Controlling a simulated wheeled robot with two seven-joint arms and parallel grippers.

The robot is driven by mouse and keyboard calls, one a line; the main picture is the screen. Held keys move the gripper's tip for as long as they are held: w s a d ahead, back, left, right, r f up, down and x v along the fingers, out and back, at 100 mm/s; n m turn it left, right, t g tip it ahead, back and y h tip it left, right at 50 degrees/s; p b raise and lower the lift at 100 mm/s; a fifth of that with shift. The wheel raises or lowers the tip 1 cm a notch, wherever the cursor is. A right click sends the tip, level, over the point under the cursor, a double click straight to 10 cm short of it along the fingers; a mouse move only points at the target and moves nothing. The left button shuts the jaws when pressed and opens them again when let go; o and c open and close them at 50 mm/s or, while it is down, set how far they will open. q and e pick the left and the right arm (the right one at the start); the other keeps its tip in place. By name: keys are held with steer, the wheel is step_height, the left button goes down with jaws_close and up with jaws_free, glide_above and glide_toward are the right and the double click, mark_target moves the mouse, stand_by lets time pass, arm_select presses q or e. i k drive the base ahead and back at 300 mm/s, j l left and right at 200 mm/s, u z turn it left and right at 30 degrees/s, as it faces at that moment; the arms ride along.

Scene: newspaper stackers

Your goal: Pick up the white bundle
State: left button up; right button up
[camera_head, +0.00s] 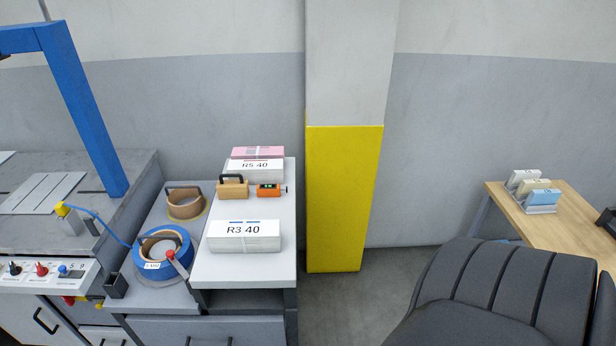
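A white bundle (244,243) with a top sheet marked "R3 40" lies at the front of the light grey tabletop (243,268), left of centre. Another white-topped bundle (255,170) marked "R5 40" lies at the back of the same top. A pink bundle (258,153) with a pale band lies just behind it; I cannot tell whether the two touch. Neither of my grippers is in view.
Between the bundles are a tan block with a black handle (232,188) and an orange device (268,190). Tape rolls (165,253) sit to the left. A yellow-based pillar (344,200) stands right, then a dark chair (505,290) and wooden desk (548,225).

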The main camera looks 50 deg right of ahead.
mark_target(244, 236)
steer(key=k+z, duration=0.1)
steer(key=z, duration=0.85)
